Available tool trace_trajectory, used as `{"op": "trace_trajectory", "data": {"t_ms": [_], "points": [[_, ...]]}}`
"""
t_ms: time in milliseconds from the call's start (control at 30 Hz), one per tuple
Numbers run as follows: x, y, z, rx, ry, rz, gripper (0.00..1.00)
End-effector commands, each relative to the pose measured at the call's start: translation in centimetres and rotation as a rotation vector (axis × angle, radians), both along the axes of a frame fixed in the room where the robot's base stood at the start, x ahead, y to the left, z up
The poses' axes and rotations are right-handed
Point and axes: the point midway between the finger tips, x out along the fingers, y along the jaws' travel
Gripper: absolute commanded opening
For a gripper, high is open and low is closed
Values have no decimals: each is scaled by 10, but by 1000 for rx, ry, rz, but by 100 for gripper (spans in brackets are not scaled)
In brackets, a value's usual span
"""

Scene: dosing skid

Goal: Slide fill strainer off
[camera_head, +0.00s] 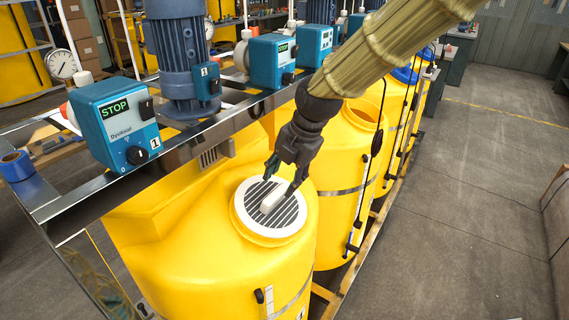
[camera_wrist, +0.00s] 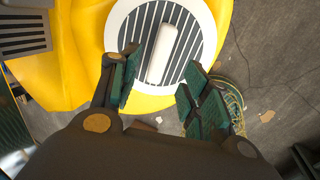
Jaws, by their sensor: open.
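The fill strainer (camera_head: 254,223) is a round white ring with dark slats and a raised white bar handle (camera_head: 272,199). It sits in the top opening of the nearest yellow tank (camera_head: 200,262). In the wrist view the strainer (camera_wrist: 196,62) is at the top centre, with its handle (camera_wrist: 161,53) running lengthwise. My gripper (camera_head: 284,180) is above the strainer, pointing down at it. In the wrist view its fingers (camera_wrist: 157,88) are spread wide, one to either side of the handle line, with nothing between them. Whether the fingertips touch the strainer cannot be told.
A steel frame (camera_head: 180,150) with blue pumps (camera_head: 113,120) and a blue motor (camera_head: 180,55) runs along the left behind the tank. More yellow tanks (camera_head: 345,170) stand behind, one with an open top. The grey floor (camera_head: 470,220) at right is clear.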

Motion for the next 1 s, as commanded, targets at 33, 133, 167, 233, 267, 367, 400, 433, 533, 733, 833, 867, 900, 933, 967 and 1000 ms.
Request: {"op": "trace_trajectory", "data": {"t_ms": [33, 133, 167, 233, 267, 367, 400, 433, 533, 733, 833, 867, 900, 933, 967, 1000], "points": [[2, 2, -7, -2, 4, 1, 46], [14, 6, -25, -2, 11, -1, 46], [16, 7, -30, -1, 13, -1, 46], [22, 11, -43, 0, 16, -1, 46], [25, 12, -47, -1, 18, 0, 46], [29, 18, -62, 0, 19, 1, 46], [30, 19, -66, -1, 19, 2, 46], [30, 20, -69, 0, 19, 2, 46], [29, 22, -75, 0, 15, 1, 46], [33, 25, -85, 1, 15, 3, 46], [34, 25, -87, 2, 16, 2, 46], [35, 25, -87, 2, 16, 2, 46], [35, 25, -87, 2, 16, 2, 46], [34, 25, -87, 2, 16, 2, 46], [34, 25, -87, 2, 16, 2, 46], [34, 25, -87, 2, 16, 2, 46]]}}
